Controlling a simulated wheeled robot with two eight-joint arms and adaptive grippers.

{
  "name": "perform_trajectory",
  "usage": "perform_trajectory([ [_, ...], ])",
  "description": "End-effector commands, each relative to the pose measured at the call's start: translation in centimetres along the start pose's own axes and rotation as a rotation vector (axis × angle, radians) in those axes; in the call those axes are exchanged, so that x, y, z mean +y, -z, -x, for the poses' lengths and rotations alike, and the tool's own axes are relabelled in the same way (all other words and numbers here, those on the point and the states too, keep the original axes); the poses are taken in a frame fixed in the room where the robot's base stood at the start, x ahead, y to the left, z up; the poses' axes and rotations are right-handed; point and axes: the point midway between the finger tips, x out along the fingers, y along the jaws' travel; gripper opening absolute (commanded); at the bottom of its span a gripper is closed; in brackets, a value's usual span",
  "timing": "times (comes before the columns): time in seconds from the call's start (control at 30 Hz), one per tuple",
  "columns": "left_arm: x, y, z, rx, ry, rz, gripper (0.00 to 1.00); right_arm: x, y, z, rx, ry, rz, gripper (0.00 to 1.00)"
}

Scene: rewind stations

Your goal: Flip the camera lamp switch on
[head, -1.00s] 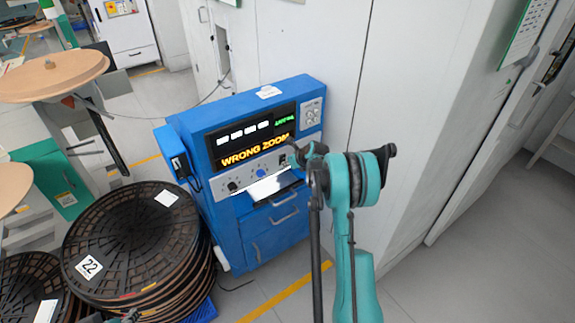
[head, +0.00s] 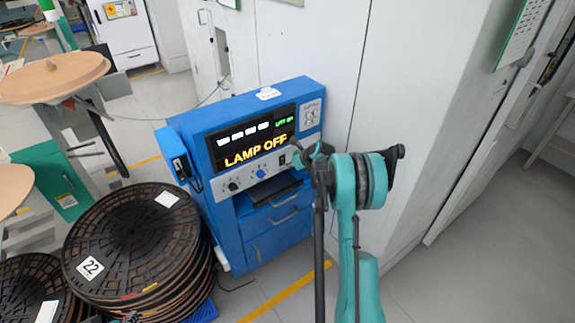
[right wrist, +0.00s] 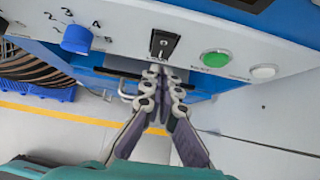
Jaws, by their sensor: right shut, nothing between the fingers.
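The lamp switch (right wrist: 164,44) is a small black switch on the grey control panel, in the right wrist view. It also shows in the head view (head: 282,160), close to my gripper. My right gripper (right wrist: 158,72) is shut and empty. Its fingertips are just below the switch in the right wrist view; I cannot tell whether they touch it. In the head view the right gripper (head: 298,155) is in front of the right part of the panel. The blue station's display (head: 256,151) reads "LAMP OFF" in orange. My left gripper is not in view.
A blue knob (right wrist: 76,39) is left of the switch, and a green button (right wrist: 215,58) and a white button (right wrist: 264,71) are right of it. Stacked black reels (head: 130,235) stand left of the blue station (head: 235,235). A white cabinet wall is behind.

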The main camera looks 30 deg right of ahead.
Motion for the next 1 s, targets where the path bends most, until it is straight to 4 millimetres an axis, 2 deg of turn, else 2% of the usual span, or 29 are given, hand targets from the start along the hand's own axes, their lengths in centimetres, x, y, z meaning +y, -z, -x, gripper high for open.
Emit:
perform_trajectory([
  [0.2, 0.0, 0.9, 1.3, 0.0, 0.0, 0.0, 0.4, -0.3, 0.1, 5.0, 0.0, 0.0, 0.001, 0.0],
  [0.43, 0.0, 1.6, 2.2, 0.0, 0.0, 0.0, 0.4, -0.3, 0.1, 9.1, 0.001, 0.0, 0.002, 0.0],
  [0.6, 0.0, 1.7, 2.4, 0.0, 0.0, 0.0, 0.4, -0.3, 0.2, 10.4, 0.0, -0.001, 0.002, 0.0],
  [1.0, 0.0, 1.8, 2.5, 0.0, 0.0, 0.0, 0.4, -0.3, 0.4, 10.6, 0.001, -0.001, 0.002, 0.0],
])
